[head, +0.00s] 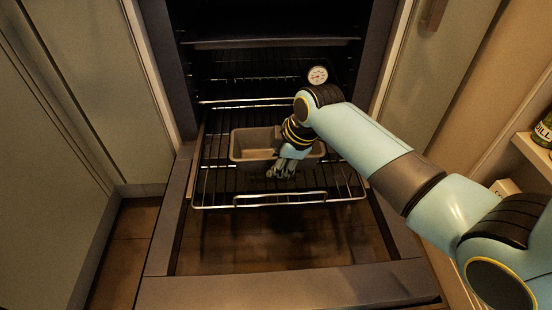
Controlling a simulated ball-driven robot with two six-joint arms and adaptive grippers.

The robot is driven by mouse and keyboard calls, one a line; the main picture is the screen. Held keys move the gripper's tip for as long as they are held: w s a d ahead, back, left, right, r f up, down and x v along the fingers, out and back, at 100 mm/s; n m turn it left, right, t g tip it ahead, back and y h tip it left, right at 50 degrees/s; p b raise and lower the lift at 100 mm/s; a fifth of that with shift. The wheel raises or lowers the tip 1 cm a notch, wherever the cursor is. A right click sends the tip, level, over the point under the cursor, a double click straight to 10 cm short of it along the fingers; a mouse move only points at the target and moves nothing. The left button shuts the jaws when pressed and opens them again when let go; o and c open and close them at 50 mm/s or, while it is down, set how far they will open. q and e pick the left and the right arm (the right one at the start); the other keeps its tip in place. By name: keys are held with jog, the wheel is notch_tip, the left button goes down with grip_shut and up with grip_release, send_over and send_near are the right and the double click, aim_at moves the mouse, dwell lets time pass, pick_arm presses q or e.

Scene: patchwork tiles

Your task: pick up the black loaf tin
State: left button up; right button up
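The loaf tin (240,148), dark greyish-brown in this warm light, sits upright on the pulled-out wire oven rack (230,190). Its long side runs left to right and its left part looks empty inside. My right gripper (281,172) points down at the tin's front wall, right of its middle. The gripper and wrist hide part of the tin's right half. I cannot tell whether the fingers straddle the wall or only stand in front of it, or how far they are apart. My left gripper is not in view.
The oven door (270,290) is folded down below the rack. A round dial thermometer (318,75) is inside the oven behind my arm. Upper racks (270,42) are above the tin. Cabinets (85,80) flank the oven. A shelf with a jar (544,130) is at the right.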

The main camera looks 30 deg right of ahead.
jog(key=shift+w+f, duration=0.15)
jog(key=shift+f, duration=0.1)
grip_shut()
dwell(0.3)
